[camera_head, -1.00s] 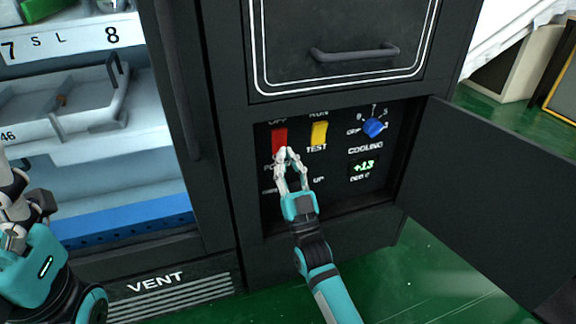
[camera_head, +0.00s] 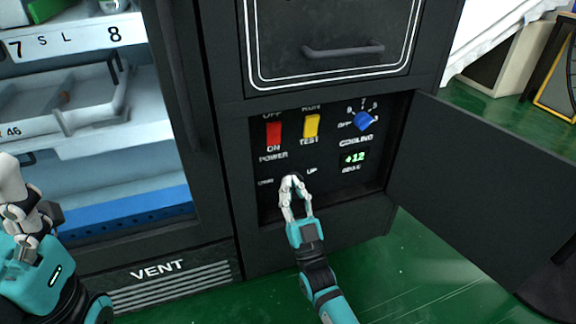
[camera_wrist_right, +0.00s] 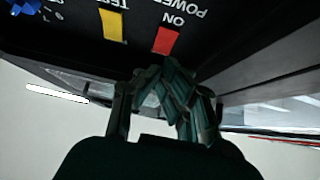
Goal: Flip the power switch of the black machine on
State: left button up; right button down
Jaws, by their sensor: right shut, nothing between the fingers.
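The black machine (camera_head: 222,110) has an open control panel low on its front. The red power switch (camera_head: 274,136) sits at the panel's upper left, with OFF above it and ON and POWER below. It also shows in the right wrist view (camera_wrist_right: 166,40). My right gripper (camera_head: 292,180) is shut and empty, below the power switch and apart from it, in front of the lower panel. My left gripper (camera_head: 20,205) is at the left edge, in front of the shelves; whether its fingers are open is unclear.
A yellow RUN/TEST switch (camera_head: 311,126) is right of the red one. A blue cooling knob (camera_head: 364,121) and a green display (camera_head: 354,157) reading +12 are further right. The open panel door (camera_head: 470,190) swings out to the right. Green floor (camera_head: 420,280) is clear below.

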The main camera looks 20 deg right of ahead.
jog(key=v, duration=0.4)
jog(key=shift+w+f+p, duration=0.1)
jog(key=shift+f+p, duration=0.2)
jog(key=shift+f, duration=0.3)
jog(key=shift+r, duration=0.15)
